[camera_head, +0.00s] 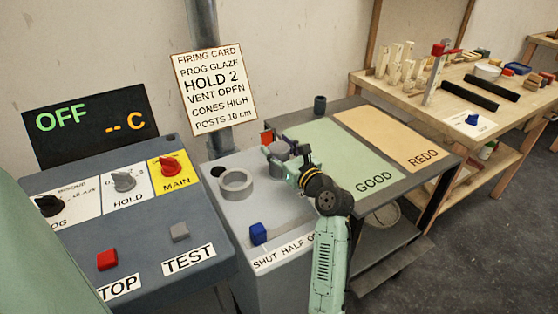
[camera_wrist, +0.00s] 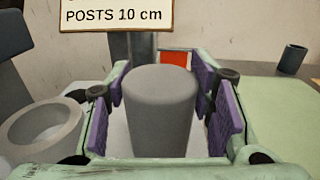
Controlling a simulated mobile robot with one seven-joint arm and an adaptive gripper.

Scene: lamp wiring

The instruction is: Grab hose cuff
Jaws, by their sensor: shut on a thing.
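A plain grey cylinder, which I take to be the hose cuff (camera_wrist: 160,115), stands upright between the purple finger pads of my gripper (camera_wrist: 165,105) in the wrist view. My gripper is shut on it, one pad on each side. In the head view my gripper (camera_head: 286,158) is over the right part of the grey cabinet top, and the cuff (camera_head: 278,150) is partly hidden by the fingers. The underside of the cuff is hidden.
A wide grey ring (camera_head: 236,184) sits left of my gripper, beside a dark hole (camera_head: 217,171). A blue block (camera_head: 258,233) is at the cabinet's front. A red piece (camera_wrist: 174,59) is just behind the cuff. A small dark cup (camera_head: 320,104) stands behind the clear green GOOD area (camera_head: 345,150).

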